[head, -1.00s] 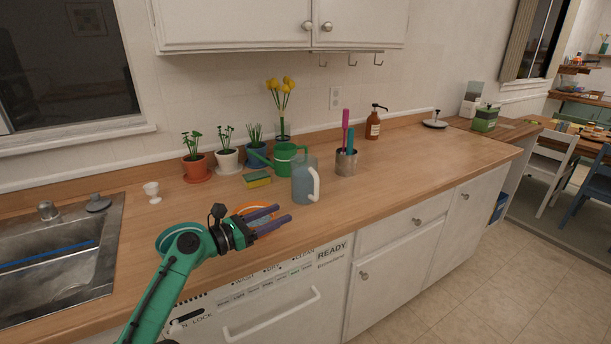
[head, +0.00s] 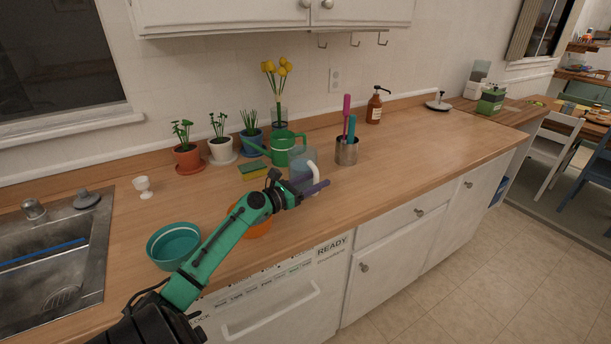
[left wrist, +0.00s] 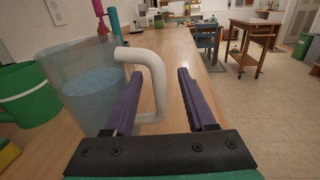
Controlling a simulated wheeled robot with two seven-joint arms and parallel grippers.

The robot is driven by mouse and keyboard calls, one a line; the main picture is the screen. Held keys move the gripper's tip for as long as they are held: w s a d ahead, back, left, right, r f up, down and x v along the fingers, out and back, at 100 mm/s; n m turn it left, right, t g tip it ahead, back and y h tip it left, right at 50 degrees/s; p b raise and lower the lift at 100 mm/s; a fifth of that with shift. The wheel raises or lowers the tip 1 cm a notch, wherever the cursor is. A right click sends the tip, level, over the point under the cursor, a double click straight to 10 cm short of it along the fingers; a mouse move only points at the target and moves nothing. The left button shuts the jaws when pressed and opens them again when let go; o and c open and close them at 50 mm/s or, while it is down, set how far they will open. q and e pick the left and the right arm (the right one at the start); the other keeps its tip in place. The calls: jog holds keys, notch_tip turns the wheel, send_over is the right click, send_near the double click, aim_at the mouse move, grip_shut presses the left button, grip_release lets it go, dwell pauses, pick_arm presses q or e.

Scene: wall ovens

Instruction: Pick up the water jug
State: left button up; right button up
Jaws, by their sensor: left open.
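The water jug (head: 301,163) is a clear bluish jug with a white handle (head: 314,172), standing on the wooden counter. My left gripper (head: 308,188) is at the handle side of the jug, in front of it in the head view. In the left wrist view the jug (left wrist: 85,90) is at the left with water in it. Its white handle (left wrist: 156,85) reaches in between the two purple fingers of my left gripper (left wrist: 160,95). The fingers are apart, one on each side of the handle's outer bar. My right gripper is not in view.
A green watering can (head: 283,150) stands close behind the jug, with a sponge (head: 253,172) to its left. A metal utensil cup (head: 346,152) is to the right. A teal bowl (head: 172,245) and an orange bowl (head: 262,229) sit near the arm.

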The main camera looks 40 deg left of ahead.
pick_arm(q)
jog(key=shift+w, duration=0.35)
jog(key=shift+s, duration=0.1)
grip_shut()
dwell(1.0)
